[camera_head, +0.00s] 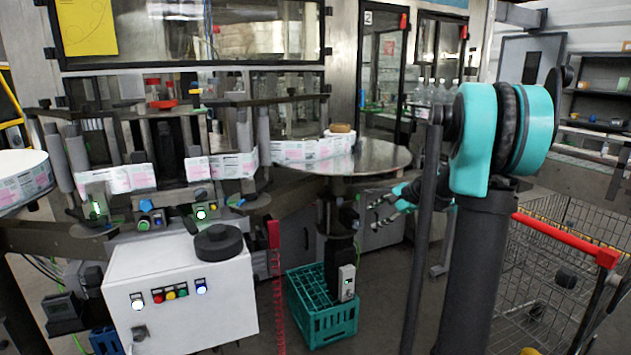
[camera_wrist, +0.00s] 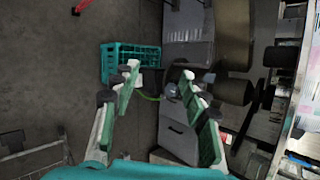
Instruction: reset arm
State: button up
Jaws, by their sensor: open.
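My gripper (camera_head: 383,209) hangs in free air behind my teal and black arm, to the right of the round steel table's stand. In the wrist view my gripper (camera_wrist: 161,88) has its fingers spread apart, with nothing between them. My arm's upper joint and dark column cover part of the right side of the head view. The reel labeller (camera_head: 180,150) stands at the left, with a white printed label web running around its rollers.
A round steel table (camera_head: 375,157) stands left of my gripper. A teal crate (camera_head: 322,318) is on the floor below; it also shows in the wrist view (camera_wrist: 118,52). A white control box (camera_head: 185,270) is front left. A wire cart (camera_head: 560,270) with a red handle stands right.

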jog(key=s+f+n+h, duration=0.2)
jog(key=s+f+n, duration=0.2)
jog(key=s, duration=0.7)
jog(key=s+a+f+n+g+h, duration=0.1)
jog(key=s+f+n, duration=0.4)
jog(key=s, duration=0.7)
jog(key=s+f+n+h, duration=0.4)
jog(key=s+f, duration=0.2)
jog(key=s, duration=0.6)
jog(key=shift+a+f+n+g, duration=0.2)
jog(key=shift+a+n+g, duration=0.1)
jog(key=shift+g, duration=0.1)
